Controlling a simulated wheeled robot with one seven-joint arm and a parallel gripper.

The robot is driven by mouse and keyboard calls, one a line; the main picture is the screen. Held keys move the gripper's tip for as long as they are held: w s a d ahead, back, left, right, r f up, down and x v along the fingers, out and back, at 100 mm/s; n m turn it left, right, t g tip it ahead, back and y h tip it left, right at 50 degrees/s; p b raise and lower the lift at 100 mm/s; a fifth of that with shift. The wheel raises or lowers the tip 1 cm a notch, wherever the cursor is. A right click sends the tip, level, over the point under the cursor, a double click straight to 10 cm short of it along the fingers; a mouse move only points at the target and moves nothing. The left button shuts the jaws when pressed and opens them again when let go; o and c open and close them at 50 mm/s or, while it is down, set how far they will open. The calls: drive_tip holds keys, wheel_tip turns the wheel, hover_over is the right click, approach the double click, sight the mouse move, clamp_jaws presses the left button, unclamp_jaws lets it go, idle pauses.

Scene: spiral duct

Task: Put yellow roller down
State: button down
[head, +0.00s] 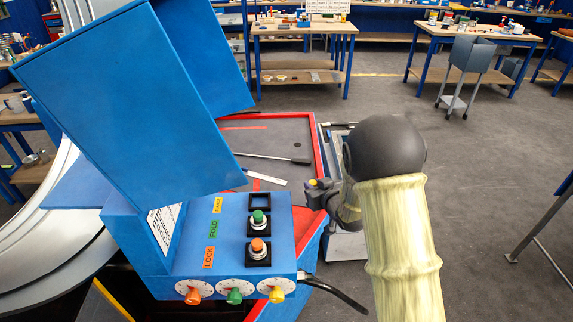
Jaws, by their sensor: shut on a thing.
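My gripper (322,195) is at the right of the blue control box, close to the red-edged table. It is small in the picture and partly hidden by my own arm. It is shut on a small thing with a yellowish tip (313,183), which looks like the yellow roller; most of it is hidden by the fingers. The held thing seems to be above the table's right edge, but its exact height cannot be told.
The blue control box (190,260) has green and orange buttons, labels and several knobs. A tall blue panel (140,100) rises behind it. A dark-topped, red-edged table (285,135) holds a black-handled tool (275,158) and a white strip (265,176).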

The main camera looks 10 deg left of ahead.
drive_tip(key=s+d+f+m+t+h+p, duration=0.1)
drive_tip(key=s+d+f+m+h+p, duration=0.1)
drive_tip(key=d+f, duration=0.4)
drive_tip(key=s+d+f+m+t+h+p, duration=0.1)
drive_tip(key=s+d+f+m+h, duration=0.3)
drive_tip(key=d, duration=1)
wheel_tip(320, 180, down, 2)
drive_tip(key=s+h+p, duration=0.1)
drive_tip(key=s, duration=0.1)
drive_tip(key=shift+s, duration=0.35)
drive_tip(key=shift+d, duration=0.1)
